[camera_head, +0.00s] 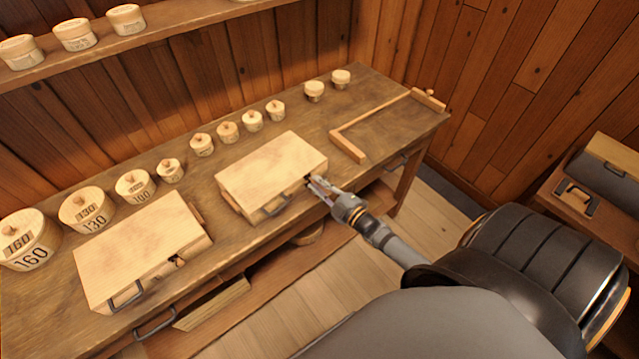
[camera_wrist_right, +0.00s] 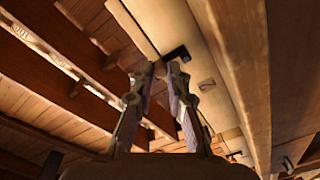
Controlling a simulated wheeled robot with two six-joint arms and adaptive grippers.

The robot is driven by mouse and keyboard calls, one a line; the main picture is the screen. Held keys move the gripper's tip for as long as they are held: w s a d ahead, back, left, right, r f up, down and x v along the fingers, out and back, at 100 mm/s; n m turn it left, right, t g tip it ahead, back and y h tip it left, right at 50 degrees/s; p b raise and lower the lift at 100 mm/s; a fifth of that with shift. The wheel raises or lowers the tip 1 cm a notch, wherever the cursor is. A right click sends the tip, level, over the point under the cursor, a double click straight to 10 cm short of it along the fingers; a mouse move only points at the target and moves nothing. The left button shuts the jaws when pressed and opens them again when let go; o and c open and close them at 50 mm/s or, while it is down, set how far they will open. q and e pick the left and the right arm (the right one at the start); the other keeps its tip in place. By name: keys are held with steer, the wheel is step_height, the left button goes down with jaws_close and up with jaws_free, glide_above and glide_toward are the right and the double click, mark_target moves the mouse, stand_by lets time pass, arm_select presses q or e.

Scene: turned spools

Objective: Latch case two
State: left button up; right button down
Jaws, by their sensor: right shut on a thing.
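Two closed pale wooden cases lie on the workbench, a left one (camera_head: 140,245) and a middle one (camera_head: 270,170); I cannot tell by a label which is case two. The lid lies flat. My left gripper is not in view.
Lidded round boxes stand along the back, the largest (camera_head: 28,240) at the left. A wooden frame (camera_head: 380,125) lies at the right of the workbench (camera_head: 330,115). A shelf (camera_head: 150,40) with tubs hangs above. A dark case (camera_head: 605,180) sits at far right.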

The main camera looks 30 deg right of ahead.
steer(key=c, duration=1.3)
jaws_free()
steer(key=s+d, duration=0.2)
steer(key=s, duration=0.9)
steer(key=shift+s, duration=0.35)
steer(key=shift+d, duration=0.1)
